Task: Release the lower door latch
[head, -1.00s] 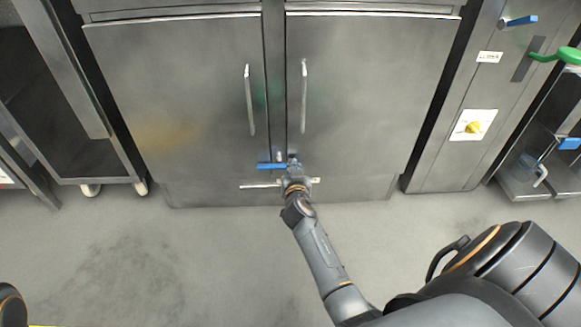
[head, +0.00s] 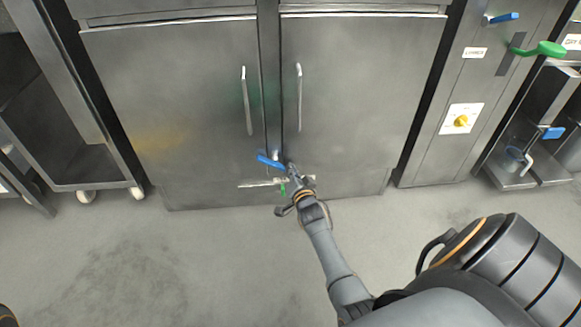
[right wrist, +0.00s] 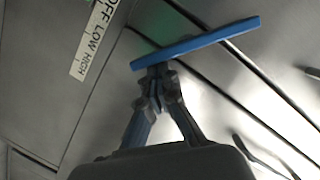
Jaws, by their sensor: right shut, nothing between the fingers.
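The lower door latch has a blue lever (head: 270,161), low at the seam between the two steel doors. In the head view the lever is tilted, left end higher than right. My right gripper (head: 290,170) is at the lever's right end, low in front of the right door. In the right wrist view the blue lever (right wrist: 195,43) crosses just beyond the fingertips, and the closed right gripper (right wrist: 158,80) is right at it, with nothing held. Whether the fingers touch it I cannot tell. My left gripper is not in view.
The left door (head: 175,105) and right door (head: 360,95) look closed, each with a vertical handle. A panel with a yellow knob (head: 461,120) stands at right. The floor (head: 190,260) in front is clear.

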